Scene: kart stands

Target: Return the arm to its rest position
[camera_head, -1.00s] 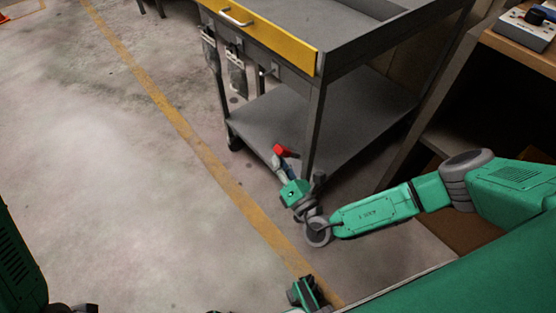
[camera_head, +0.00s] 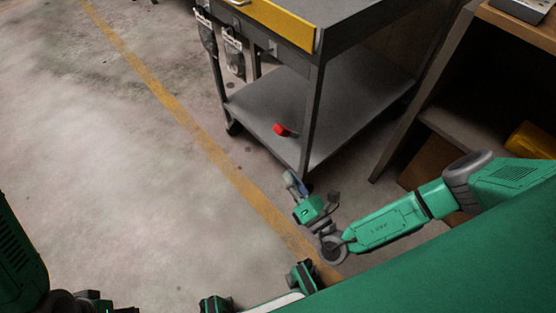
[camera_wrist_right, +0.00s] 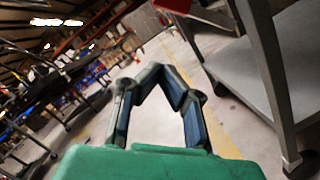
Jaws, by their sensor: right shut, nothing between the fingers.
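My right gripper (camera_head: 291,180) is shut and empty, low beside the front corner of the grey cart (camera_head: 350,108). In the right wrist view its two fingers (camera_wrist_right: 158,68) meet at the tips with nothing between them. A small red object (camera_head: 282,130) with a dark part lies at the edge of the cart's lower shelf, above and apart from the gripper. My right arm (camera_head: 385,225) comes in from the right, bent at the elbow. Part of my left arm (camera_head: 20,260) shows at the lower left; its gripper is out of view.
The cart has a yellow drawer front (camera_head: 275,22) with dark holders hanging at its left. A wooden shelf unit (camera_head: 470,125) stands close at the right, with a yellow item (camera_head: 535,140) inside. Open concrete floor with a yellow line (camera_head: 170,100) lies to the left.

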